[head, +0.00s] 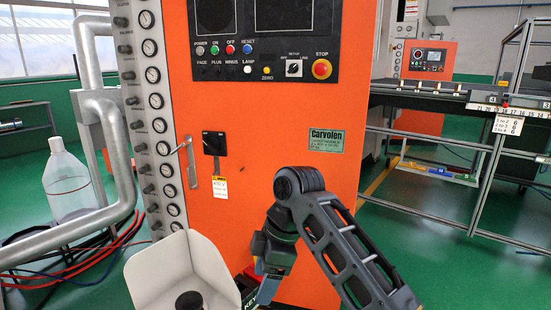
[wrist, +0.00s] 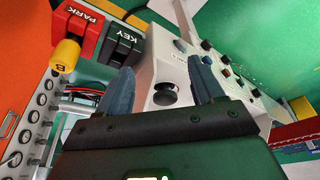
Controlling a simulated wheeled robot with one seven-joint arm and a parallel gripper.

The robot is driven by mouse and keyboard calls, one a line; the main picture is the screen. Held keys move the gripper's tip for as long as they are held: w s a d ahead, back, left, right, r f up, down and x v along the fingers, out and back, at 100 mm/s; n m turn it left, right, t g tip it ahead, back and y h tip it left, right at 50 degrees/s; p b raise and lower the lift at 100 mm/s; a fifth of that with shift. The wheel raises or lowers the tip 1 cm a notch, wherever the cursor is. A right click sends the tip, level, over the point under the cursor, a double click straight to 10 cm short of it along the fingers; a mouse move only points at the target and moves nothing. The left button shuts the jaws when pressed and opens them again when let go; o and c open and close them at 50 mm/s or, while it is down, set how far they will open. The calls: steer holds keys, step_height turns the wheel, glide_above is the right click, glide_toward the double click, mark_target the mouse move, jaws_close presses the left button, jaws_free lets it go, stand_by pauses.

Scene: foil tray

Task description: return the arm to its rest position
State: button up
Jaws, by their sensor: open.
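My gripper (wrist: 163,68) shows in the wrist view as two blue-grey fingers spread wide apart, with nothing held between them. Beyond the gap is a white panel with a black round knob (wrist: 165,92); I cannot tell how far it is from the fingertips. In the head view my gripper (head: 267,290) points down at the bottom centre, in front of the orange cabinet (head: 265,165). One blue finger shows there and the rest is partly hidden. My arm is bent, its elbow high and right of the gripper.
A clear bottle (head: 70,180) stands left; green floor lies right.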

steer(key=s+a+f+m+t+y, duration=0.1)
steer(key=s+f+m+t+y, duration=0.15)
steer(key=s+f, duration=0.35)
steer(key=s+a+f+m+t+y, duration=0.1)
steer(key=s+f+m, duration=0.35)
steer(key=f, duration=0.45)
steer(key=s+d+f+m+t, duration=0.4)
steer(key=s+d+m+t, duration=0.15)
steer(key=s, duration=0.55)
steer(key=s+d+r+m+t+h, duration=0.2)
steer(key=s+d+r+m, duration=0.1)
steer(key=s+d, duration=0.35)
steer(key=s+d+r+m+t+h, duration=0.1)
steer(key=s+d+r+m+h, duration=0.15)
steer(key=s+d, duration=0.45)
steer(key=s+d+r+t+h, duration=0.1)
steer(key=s+d+r, duration=0.2)
steer(key=s+r, duration=0.3)
steer(key=s+d+r+m+t+h, duration=0.1)
steer(key=s+d+r+t, duration=0.1)
steer(key=s+r, duration=0.4)
step_height(320, 180, up, 2)
steer(key=shift+s+d+r, duration=0.15)
steer(key=shift+d, duration=0.65)
